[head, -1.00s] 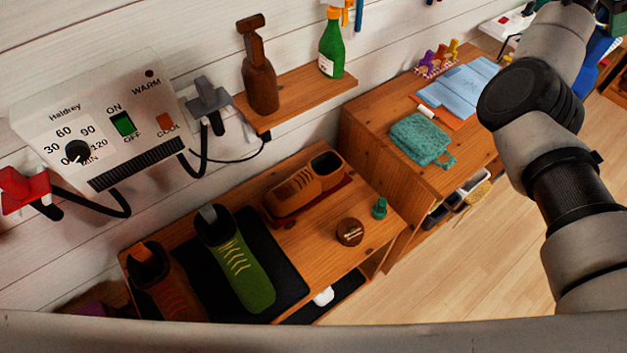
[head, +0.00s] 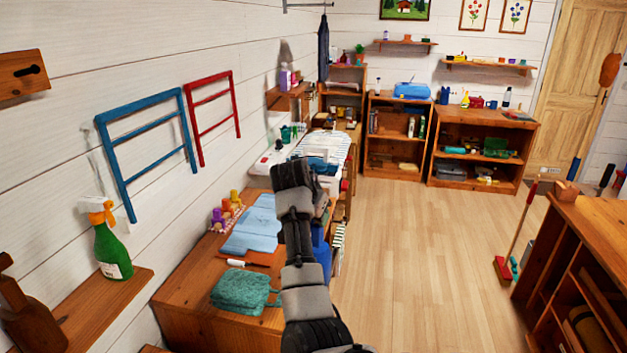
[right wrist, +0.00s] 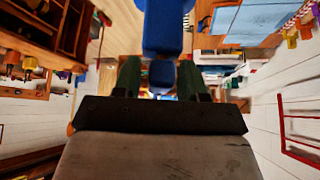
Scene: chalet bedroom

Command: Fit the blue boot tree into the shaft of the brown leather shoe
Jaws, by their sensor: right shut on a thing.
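In the right wrist view a blue boot tree (right wrist: 162,28) sits between the two dark green fingers of my right gripper (right wrist: 159,78). The gripper is shut on it, and the tree reaches out past the fingertips towards the top of the picture. In the head view my right arm rises from the bottom middle and hides its own gripper, so I cannot make out the held tree there for sure. The brown leather shoe is in neither view now. My left gripper is not in view.
A wooden cabinet (head: 180,292) holds a teal towel (head: 243,291) and blue cloth (head: 258,228), close left of my arm. A wall shelf (head: 105,312) carries a green spray bottle (head: 111,250). Open floor (head: 430,270) lies right, before a wooden shelf unit (head: 590,240).

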